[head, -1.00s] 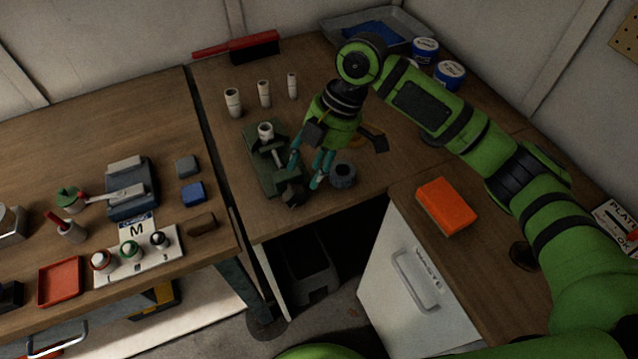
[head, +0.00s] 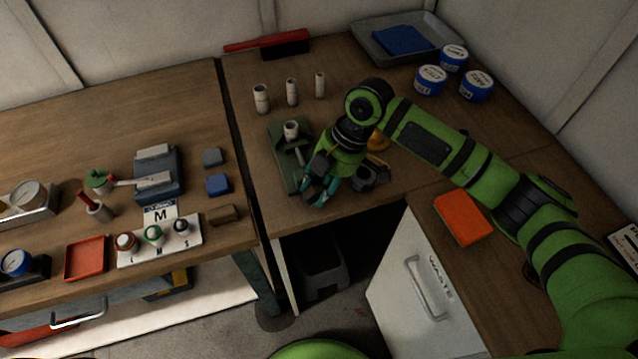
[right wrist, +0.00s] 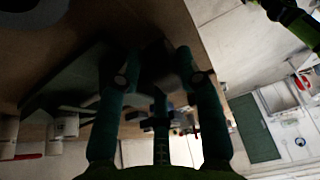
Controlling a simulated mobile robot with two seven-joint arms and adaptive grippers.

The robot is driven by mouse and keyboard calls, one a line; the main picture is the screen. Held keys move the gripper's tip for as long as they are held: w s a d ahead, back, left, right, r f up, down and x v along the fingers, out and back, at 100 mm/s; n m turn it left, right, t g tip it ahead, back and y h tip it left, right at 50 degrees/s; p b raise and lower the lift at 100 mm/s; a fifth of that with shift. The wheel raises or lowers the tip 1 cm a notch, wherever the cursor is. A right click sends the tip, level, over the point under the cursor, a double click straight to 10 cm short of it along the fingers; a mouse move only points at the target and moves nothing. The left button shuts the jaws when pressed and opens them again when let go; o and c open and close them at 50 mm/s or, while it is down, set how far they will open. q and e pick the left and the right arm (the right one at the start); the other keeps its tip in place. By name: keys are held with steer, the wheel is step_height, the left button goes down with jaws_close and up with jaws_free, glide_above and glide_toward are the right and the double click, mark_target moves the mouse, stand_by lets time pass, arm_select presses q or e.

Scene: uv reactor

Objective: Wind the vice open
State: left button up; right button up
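The vice (head: 283,168) is a dark green block on the back bench, with a white collar-like piece (head: 291,129) standing at its far end and a pale rod across its middle. My right gripper (head: 314,197) points down at the vice's near end, by the bench's front edge, and hides that end. My left gripper is not in view.
White cylinders (head: 292,92) stand behind the vice. A dark round piece (head: 371,175) sits right of my gripper, and an orange block (head: 463,217) lies on the right counter. Tubs (head: 431,80) and a grey tray (head: 371,48) are at the back right. A gap separates the left bench.

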steer(key=shift+a+r+h+p, duration=0.1)
steer(key=shift+r+h+p, duration=0.15)
steer(key=shift+h+p, duration=0.45)
steer(key=t+h+p, duration=0.1)
steer(key=p, duration=0.2)
steer(key=shift+s+a+r, duration=0.1)
steer(key=shift+a+r, duration=0.05)
steer(key=shift+a, duration=0.05)
steer(key=shift+a+t+h+p, duration=0.2)
steer(key=shift+t+h+p, duration=0.1)
steer(key=shift+h+p, duration=0.75)
steer(key=shift+a+f+t+h+p, duration=0.1)
steer(key=shift+f+t+h+p, duration=0.2)
steer(key=shift+h, duration=0.65)
steer(key=o, duration=0.9)
steer(key=shift+s, duration=0.1)
